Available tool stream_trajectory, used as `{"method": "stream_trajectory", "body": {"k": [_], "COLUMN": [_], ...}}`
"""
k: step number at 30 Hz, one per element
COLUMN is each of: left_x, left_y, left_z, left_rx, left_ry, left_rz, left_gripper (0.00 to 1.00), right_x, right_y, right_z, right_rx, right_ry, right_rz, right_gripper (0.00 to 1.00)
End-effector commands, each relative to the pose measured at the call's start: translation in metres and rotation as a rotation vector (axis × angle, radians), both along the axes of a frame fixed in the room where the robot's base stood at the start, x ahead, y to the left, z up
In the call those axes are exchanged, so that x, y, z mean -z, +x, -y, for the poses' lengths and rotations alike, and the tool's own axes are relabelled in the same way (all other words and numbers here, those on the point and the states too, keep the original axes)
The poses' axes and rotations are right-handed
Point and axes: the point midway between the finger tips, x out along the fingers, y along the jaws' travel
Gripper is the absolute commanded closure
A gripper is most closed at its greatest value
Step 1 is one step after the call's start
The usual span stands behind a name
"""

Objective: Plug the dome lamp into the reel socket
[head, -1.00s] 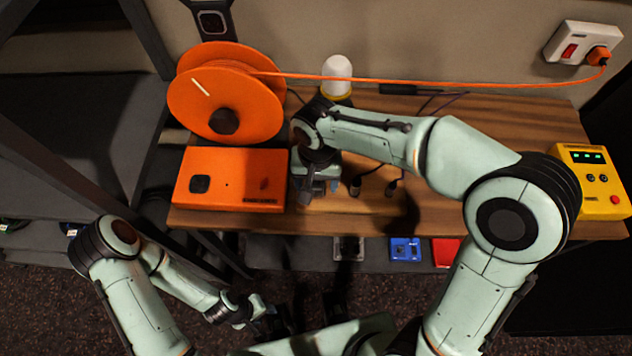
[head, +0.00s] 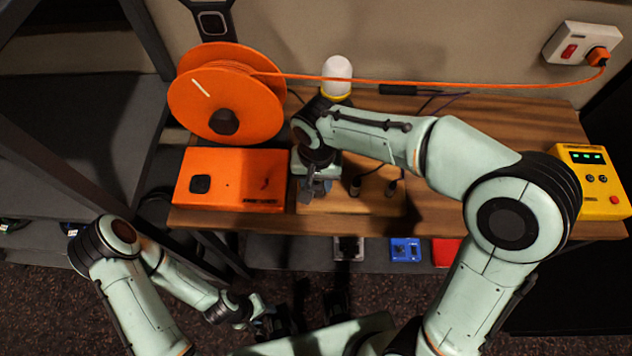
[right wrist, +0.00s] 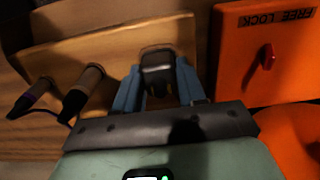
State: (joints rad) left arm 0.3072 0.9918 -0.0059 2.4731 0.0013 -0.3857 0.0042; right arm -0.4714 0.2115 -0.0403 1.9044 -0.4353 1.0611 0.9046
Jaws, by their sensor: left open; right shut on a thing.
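The dome lamp (head: 337,76) has a white dome on a yellow base and stands at the back of the desk. The orange cable reel (head: 222,95) stands at the left, with its orange box (head: 235,185) in front; the box carries a dark square socket (head: 199,184). My right gripper (head: 312,195) is just right of this box. In the right wrist view it is shut on a black plug (right wrist: 157,68) over the wooden holder; I cannot tell whether the plug is clear of the wood. My left gripper (head: 278,322) is open and empty, low before the desk.
Two other dark plugs (head: 355,187) (head: 391,187) stand in the wooden holder (head: 345,207). An orange cable (head: 450,84) runs from the reel to the wall outlet (head: 582,45). A yellow box (head: 590,180) sits at the desk's right end. A red lever (right wrist: 268,57) is on the orange box.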

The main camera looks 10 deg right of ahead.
Motion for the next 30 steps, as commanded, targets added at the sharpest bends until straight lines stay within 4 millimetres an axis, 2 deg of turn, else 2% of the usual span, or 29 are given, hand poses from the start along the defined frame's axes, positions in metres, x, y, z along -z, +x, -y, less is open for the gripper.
{"method": "stream_trajectory", "body": {"k": [30], "left_x": [-0.033], "left_y": [0.016], "left_z": [0.000], "left_rx": [0.000], "left_ry": [0.000], "left_rz": [0.019], "left_gripper": [0.55], "right_x": [-0.043], "right_y": [0.001], "right_z": [0.000], "right_rx": [0.000], "right_ry": [0.001], "right_rz": [0.001], "right_gripper": [1.00]}}
